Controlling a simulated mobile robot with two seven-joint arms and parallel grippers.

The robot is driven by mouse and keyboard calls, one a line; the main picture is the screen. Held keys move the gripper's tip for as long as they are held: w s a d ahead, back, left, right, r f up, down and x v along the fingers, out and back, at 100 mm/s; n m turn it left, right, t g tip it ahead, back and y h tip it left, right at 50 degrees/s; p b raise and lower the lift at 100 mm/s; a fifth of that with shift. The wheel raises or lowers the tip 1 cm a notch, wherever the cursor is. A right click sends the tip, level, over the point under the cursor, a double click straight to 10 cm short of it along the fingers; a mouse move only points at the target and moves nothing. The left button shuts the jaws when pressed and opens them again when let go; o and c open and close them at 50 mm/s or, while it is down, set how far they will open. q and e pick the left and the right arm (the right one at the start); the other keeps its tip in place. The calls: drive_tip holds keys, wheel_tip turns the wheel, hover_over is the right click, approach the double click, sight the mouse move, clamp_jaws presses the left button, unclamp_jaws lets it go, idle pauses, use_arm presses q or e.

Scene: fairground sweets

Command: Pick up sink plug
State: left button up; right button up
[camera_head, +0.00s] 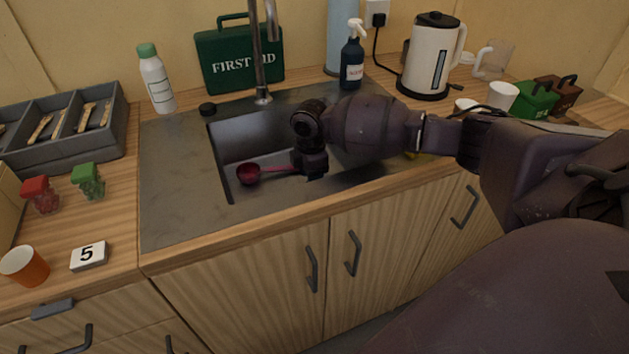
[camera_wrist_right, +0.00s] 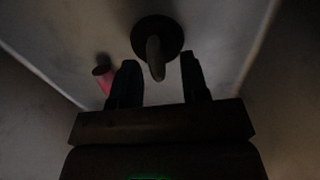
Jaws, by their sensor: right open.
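The sink plug (camera_wrist_right: 157,42) shows in the right wrist view as a dark round disc with an upright knob, on the pale sink floor. My right gripper (camera_wrist_right: 160,78) is open there, and the plug lies just beyond its fingertips, with the knob between the two finger lines. I cannot tell whether they touch. In the head view my right gripper (camera_head: 313,165) reaches down into the sink basin (camera_head: 222,170), and the arm and gripper hide the plug. My left gripper is not in view.
A red ladle (camera_head: 249,174) lies in the basin, its handle running towards my right gripper; its end (camera_wrist_right: 103,78) is close beside one finger. The faucet (camera_head: 262,60) stands behind the basin.

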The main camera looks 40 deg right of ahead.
clamp_jaws()
idle(0.3)
